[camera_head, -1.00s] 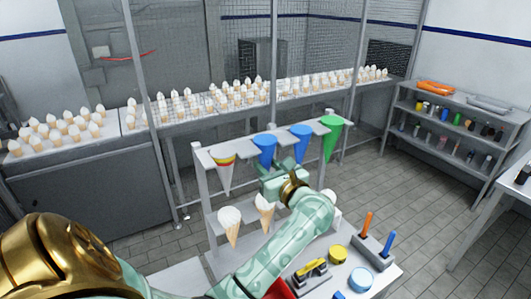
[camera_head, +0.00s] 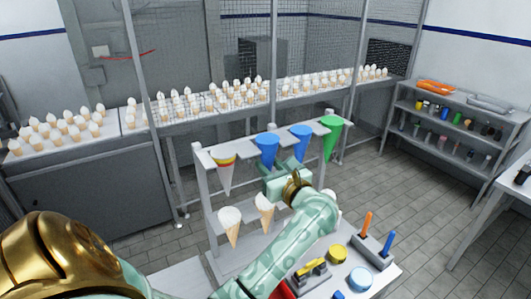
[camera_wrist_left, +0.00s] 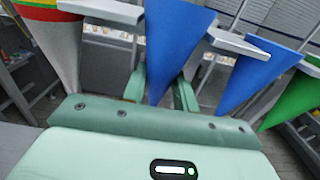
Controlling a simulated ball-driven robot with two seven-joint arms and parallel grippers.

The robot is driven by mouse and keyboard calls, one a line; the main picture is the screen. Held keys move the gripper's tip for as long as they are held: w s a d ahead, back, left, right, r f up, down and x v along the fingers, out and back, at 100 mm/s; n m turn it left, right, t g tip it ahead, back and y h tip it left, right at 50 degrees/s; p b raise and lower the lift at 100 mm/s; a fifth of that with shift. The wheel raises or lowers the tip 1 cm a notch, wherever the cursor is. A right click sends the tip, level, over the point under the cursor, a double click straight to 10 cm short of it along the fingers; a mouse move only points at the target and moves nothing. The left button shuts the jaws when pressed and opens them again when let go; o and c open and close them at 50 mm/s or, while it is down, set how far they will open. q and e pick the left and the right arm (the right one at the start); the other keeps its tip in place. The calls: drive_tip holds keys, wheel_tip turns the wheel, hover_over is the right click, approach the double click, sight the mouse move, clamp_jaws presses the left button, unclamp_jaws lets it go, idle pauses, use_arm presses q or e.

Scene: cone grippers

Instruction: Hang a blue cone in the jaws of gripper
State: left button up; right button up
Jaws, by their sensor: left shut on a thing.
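My left gripper (camera_head: 268,173) is at the grey rack (camera_head: 213,192), shut on the lower part of a blue cone (camera_head: 267,147). In the left wrist view the two green fingers (camera_wrist_left: 159,92) stand on either side of this blue cone (camera_wrist_left: 172,40), which hangs tip down among the rack's pale jaw plates (camera_wrist_left: 105,10). A second blue cone (camera_head: 301,142) hangs to its right; it also shows in the left wrist view (camera_wrist_left: 262,70). Whether the held cone rests in its jaws I cannot tell. My right gripper is out of view.
A striped cone (camera_head: 226,175) hangs left of the held cone and a green cone (camera_head: 331,138) at the right end. White-topped cones (camera_head: 230,226) stand lower in the rack. A front table holds a yellow tub (camera_head: 337,254) and a tool holder (camera_head: 376,250).

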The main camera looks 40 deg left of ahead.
use_arm(q)
drive_tip(key=v, duration=0.7)
drive_tip(key=shift+d, duration=0.3)
idle(0.4)
drive_tip(key=shift+s+r, duration=0.1)
idle(0.5)
